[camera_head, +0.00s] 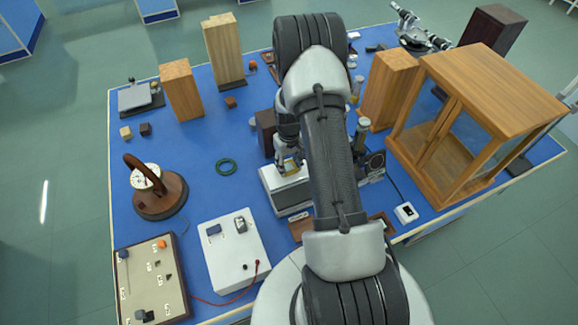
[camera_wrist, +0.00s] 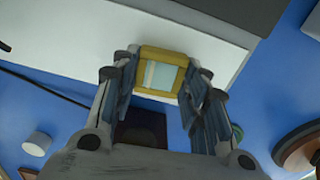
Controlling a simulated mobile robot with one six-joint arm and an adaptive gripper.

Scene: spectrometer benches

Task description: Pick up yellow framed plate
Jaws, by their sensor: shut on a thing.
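The yellow framed plate (camera_wrist: 162,72) is a small square with a yellow rim and a pale glassy centre. My gripper (camera_wrist: 160,85) is shut on it, with a finger at its left and right sides in the wrist view. In the head view my gripper (camera_head: 290,166) is at the white box-shaped instrument (camera_head: 287,192), with a bit of yellow showing at the fingertips. The plate is over the white instrument's surface in the wrist view. I cannot tell whether it touches that surface.
A glass-sided wooden cabinet (camera_head: 478,115) stands at the right. Wooden blocks (camera_head: 181,90) stand at the back. A green ring (camera_head: 226,167) lies on the blue bench (camera_head: 190,222) to the left. A white panel box (camera_head: 235,270) and a component board (camera_head: 150,295) are at the front left.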

